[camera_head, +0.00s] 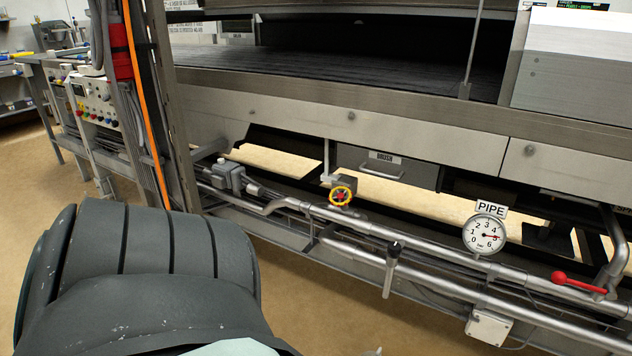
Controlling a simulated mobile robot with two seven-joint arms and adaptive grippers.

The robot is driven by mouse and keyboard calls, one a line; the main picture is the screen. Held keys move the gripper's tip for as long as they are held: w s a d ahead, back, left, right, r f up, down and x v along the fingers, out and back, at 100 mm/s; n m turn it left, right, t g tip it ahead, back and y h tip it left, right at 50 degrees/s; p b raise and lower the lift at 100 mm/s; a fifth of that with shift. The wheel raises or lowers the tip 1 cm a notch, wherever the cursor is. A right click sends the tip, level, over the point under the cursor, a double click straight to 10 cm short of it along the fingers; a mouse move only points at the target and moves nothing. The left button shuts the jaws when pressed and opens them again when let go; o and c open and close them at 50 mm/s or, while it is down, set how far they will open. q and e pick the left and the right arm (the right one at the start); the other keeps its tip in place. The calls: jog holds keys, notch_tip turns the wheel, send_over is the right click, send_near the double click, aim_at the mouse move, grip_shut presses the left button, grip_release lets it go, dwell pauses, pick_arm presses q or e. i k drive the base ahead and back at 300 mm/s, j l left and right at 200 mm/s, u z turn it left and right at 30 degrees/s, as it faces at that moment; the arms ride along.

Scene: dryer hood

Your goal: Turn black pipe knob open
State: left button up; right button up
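The pipe run crosses the lower right of the head view under the machine. A lever handle with a black top and a grey grip (391,269) hangs down across the lower pipe. It is the only pipe control with black on it that I can make out. Neither of my grippers can be made out. A small grey tip shows at the bottom edge below the lever, too little to tell what it is. Nothing touches the lever.
A grey junction box (489,327) is low on the right. A large dark grey ribbed shape (150,265) fills the lower left.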

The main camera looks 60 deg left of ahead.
aim_at(394, 248)
jog(key=u, duration=1.45)
jog(key=k+l, duration=0.1)
jog(key=l, duration=0.15)
jog(key=k+l, duration=0.1)
jog(key=l, duration=0.15)
jog(key=z, duration=0.05)
